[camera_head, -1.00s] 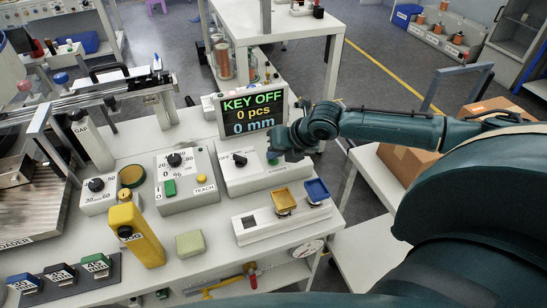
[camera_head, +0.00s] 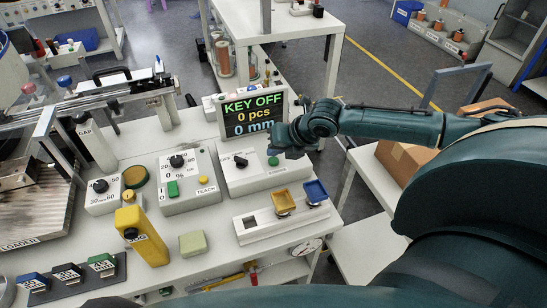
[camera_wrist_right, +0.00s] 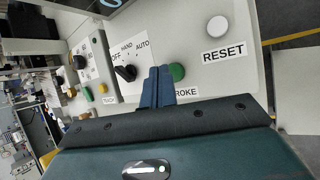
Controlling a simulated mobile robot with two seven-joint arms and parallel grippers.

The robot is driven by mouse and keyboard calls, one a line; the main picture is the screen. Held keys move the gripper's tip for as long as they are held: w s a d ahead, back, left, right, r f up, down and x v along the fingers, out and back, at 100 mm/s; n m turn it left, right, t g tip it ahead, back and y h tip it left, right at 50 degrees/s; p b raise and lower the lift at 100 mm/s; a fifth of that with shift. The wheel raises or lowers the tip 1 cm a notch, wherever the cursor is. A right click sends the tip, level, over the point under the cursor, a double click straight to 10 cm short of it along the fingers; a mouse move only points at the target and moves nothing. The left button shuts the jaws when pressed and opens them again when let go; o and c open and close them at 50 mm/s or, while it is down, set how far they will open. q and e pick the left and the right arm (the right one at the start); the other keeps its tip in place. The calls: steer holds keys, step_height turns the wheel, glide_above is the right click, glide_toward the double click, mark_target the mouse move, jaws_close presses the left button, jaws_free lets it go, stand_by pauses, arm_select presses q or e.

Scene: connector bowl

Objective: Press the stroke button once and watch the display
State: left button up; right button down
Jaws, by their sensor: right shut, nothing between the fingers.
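The display (camera_head: 252,112) reads KEY OFF, 0 pcs, 0 mm. In front of it stands a light grey control box (camera_head: 236,182) with a black selector knob (camera_head: 240,161) and a green button (camera_head: 273,160). In the right wrist view the green button (camera_wrist_right: 177,72) has a label partly hidden, ending in ROKE. My right gripper (camera_head: 291,151) is over the right part of this box. In the wrist view its blue fingers (camera_wrist_right: 157,86) are shut and empty, between the selector knob (camera_wrist_right: 125,73) and the green button, close beside the button. My left gripper is not in view.
A white RESET button (camera_wrist_right: 217,25) sits on the same box. A TEACH box (camera_head: 188,190) is to the left.

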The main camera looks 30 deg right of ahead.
mark_target(276, 161)
step_height(276, 161, up, 4)
steer(key=p, duration=0.3)
steer(key=shift+f+p, duration=0.25)
steer(key=shift+p, duration=0.15)
steer(key=shift+r+p, duration=0.7)
steer(key=shift+r, duration=0.15)
